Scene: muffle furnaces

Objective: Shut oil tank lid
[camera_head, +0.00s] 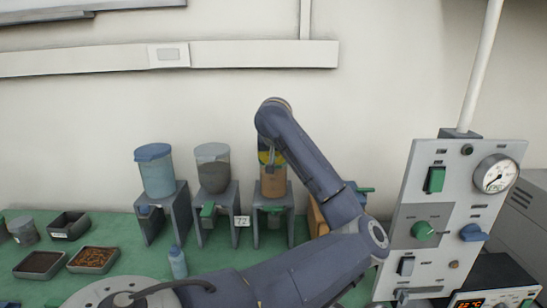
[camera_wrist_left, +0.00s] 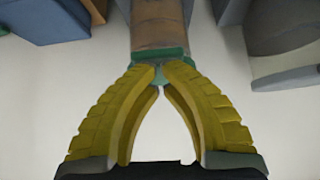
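The oil tank (camera_head: 271,182) is an orange-brown cylinder on a grey-blue stand, rightmost of three such tanks. My left gripper (camera_head: 268,157) is at its top from above, its yellow fingers hiding much of the lid area. In the wrist view the brown tank (camera_wrist_left: 158,25) has a green rim (camera_wrist_left: 160,53) with a small green tab at the fingertips. The fingertips of my left gripper (camera_wrist_left: 162,70) come almost together at that tab. I cannot tell whether they pinch it or only touch it, nor how the lid stands. My right gripper is not in view.
A grey tank (camera_head: 213,173) and a blue tank (camera_head: 157,176) stand to the left. A small blue bottle (camera_head: 177,263) and dark trays (camera_head: 93,260) are on the green bench. A control panel (camera_head: 446,215) with a gauge is at the right.

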